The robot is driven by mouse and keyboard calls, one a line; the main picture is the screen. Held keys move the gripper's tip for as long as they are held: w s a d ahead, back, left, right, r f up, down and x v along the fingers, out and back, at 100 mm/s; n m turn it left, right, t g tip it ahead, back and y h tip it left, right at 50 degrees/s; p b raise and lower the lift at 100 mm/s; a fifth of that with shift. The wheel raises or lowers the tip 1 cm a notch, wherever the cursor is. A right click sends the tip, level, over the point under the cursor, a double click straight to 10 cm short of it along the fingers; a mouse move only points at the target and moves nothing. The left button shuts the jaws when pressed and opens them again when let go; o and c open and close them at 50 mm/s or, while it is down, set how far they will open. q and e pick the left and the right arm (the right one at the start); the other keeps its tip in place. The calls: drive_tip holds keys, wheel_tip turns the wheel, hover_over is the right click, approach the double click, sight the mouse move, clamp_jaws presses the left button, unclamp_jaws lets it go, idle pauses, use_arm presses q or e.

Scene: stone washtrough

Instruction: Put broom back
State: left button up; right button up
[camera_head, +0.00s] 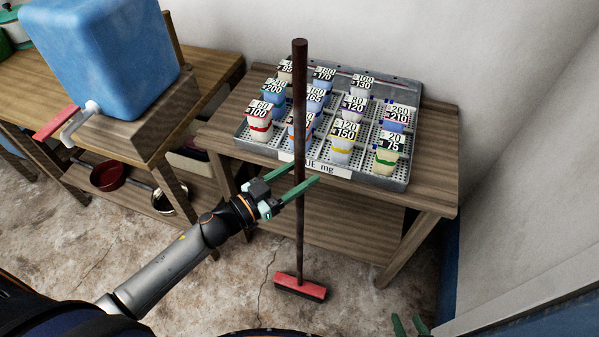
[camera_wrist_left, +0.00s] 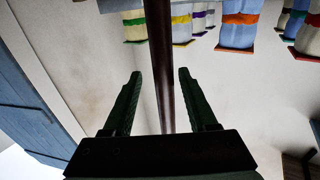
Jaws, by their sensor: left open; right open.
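The broom (camera_head: 299,120) stands upright with its long dark brown handle in front of the small table. Its red head (camera_head: 300,286) with dark bristles is down at the floor. My left gripper (camera_head: 304,174) is open at the middle of the handle, with the handle between its green fingers in this view. In the left wrist view, the handle (camera_wrist_left: 160,60) runs between the two open fingers (camera_wrist_left: 158,75), with a gap on either side. My right gripper (camera_head: 408,325) shows only its open green fingertips at the bottom edge, away from the broom.
A wooden table (camera_head: 430,190) behind the broom bears a metal tray (camera_head: 400,180) with several labelled cups. A blue water container (camera_head: 100,60) with a tap stands on a wooden bench at left. A red pan (camera_head: 108,176) is on the lower shelf. Floor left of the broom is clear.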

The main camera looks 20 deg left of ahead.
use_arm(q)
drive_tip(key=shift+r, duration=0.1)
drive_tip(key=v, duration=1.2)
drive_tip(key=s+d+f+n+g+y, duration=0.2)
drive_tip(key=s+f+g+y, duration=0.1)
drive_tip(key=f, duration=0.6)
drive_tip(key=s+d+f+n+g+y, duration=0.1)
drive_tip(key=s+f+n+g+y, duration=0.2)
drive_tip(key=f, duration=0.6)
drive_tip(key=s+y+b, duration=0.1)
drive_tip(key=s+y, duration=0.1)
drive_tip(key=s, duration=0.1)
drive_tip(key=shift+d+f, duration=0.35)
drive_tip(key=shift+f, duration=0.05)
drive_tip(key=shift+c, duration=0.6)
drive_tip(key=shift+w+d, duration=0.1)
